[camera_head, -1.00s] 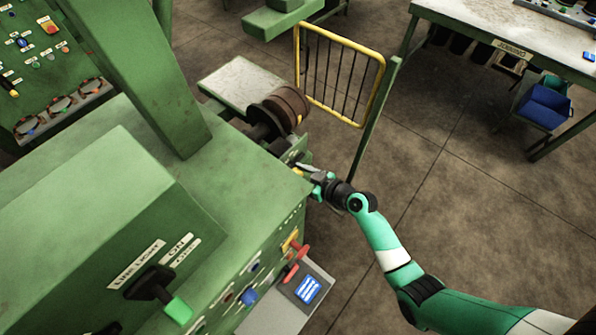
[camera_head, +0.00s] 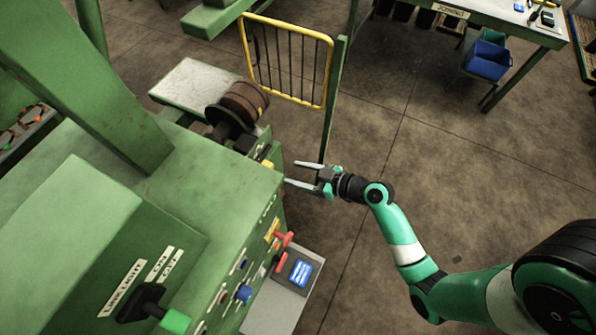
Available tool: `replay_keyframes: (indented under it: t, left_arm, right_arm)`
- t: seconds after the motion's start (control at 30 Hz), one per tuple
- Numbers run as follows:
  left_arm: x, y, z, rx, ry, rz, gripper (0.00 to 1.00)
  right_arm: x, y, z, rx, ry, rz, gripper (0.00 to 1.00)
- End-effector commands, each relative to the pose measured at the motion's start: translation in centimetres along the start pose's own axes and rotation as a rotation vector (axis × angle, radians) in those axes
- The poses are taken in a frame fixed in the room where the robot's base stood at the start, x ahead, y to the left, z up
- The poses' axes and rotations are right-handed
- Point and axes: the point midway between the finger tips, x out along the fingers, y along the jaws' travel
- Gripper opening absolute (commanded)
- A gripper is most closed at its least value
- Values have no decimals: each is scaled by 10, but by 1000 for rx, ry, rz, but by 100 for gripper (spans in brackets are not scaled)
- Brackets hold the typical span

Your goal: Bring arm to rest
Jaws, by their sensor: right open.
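My right gripper (camera_head: 297,174) is open and empty, its two fingers spread and pointing left toward the green machine (camera_head: 215,195). My left gripper is not in view.
A brown roller (camera_head: 243,103) sits on the machine by a yellow guard gate (camera_head: 290,60). Red handles (camera_head: 283,250) and a blue-screen panel (camera_head: 301,273) stick out below the gripper. A workbench (camera_head: 480,20) and blue bin (camera_head: 488,60) stand upper right. The floor (camera_head: 450,160) between is clear.

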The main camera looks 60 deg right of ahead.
Motion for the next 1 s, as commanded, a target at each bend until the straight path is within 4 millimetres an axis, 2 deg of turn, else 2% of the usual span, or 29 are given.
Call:
replay_keyframes:
  t: [0.5,0.57,0.63,0.67,0.77,0.8,0.87,0.9,0.97,1.0]
  left_arm:
    - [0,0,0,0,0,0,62]
    - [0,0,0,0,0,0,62]
    - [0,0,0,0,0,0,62]
    - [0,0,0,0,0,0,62]
    - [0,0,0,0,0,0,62]
    - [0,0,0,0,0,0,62]
    - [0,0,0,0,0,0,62]
    - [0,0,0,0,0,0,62]
    - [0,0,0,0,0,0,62]
    - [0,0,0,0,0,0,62]
  right_arm:
    - [0,0,0,-1,1,0,62]
    - [2,1,-6,-8,7,2,62]
    - [6,4,-25,-31,31,7,62]
    - [9,5,-38,-46,47,12,62]
    - [18,8,-103,-109,134,33,62]
    - [20,7,-137,-136,183,44,62]
    - [19,2,-191,-168,266,62,62]
    - [16,-3,-226,-186,325,73,62]
    - [6,-14,-279,-201,418,87,62]
    - [-3,-22,-312,-207,483,94,62]
